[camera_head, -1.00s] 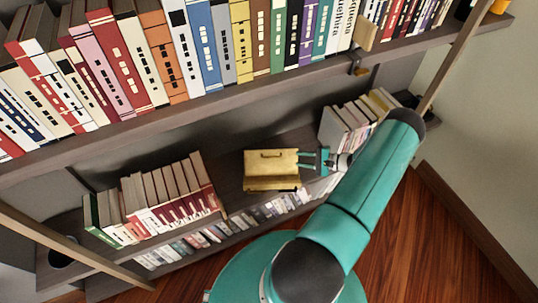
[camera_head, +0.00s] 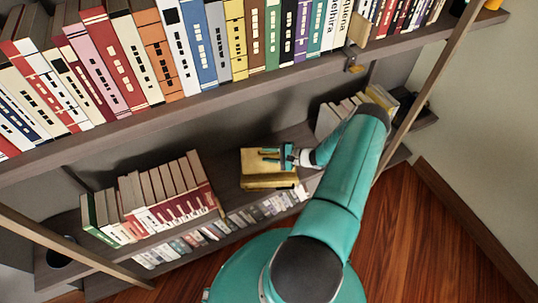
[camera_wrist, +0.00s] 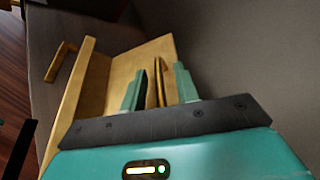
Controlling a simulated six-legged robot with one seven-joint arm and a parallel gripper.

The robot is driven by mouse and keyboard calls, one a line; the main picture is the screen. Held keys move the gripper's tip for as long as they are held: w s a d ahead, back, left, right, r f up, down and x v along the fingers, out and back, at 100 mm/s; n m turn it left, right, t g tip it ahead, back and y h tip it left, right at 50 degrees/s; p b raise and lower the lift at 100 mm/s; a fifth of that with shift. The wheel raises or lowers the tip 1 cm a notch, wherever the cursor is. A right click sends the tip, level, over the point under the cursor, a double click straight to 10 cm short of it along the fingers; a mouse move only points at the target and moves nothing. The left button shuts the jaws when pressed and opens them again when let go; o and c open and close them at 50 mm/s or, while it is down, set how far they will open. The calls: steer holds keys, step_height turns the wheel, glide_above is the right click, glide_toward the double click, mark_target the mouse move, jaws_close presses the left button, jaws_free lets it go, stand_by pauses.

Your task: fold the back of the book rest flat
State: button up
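The golden-yellow book rest (camera_head: 250,168) stands on the lower shelf, in the gap between two rows of books. Its back panel looks raised, and its lower part (camera_head: 268,183) juts out in front; the exact tilt is unclear. My gripper (camera_head: 270,154) is at the upper part of the back and covers part of it. In the wrist view, the two green fingers of my gripper (camera_wrist: 159,88) are apart. A thin golden handle (camera_wrist: 157,80) on the panel (camera_wrist: 122,72) stands between them, with gaps visible on both sides.
Books stand left (camera_head: 160,200) and right (camera_head: 345,110) of the rest. A shelf full of books (camera_head: 220,50) runs above, its board (camera_head: 180,112) over the space. A slanted wooden post (camera_head: 415,110) stands at the right. Smaller books line the level below.

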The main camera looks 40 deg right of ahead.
jaws_close()
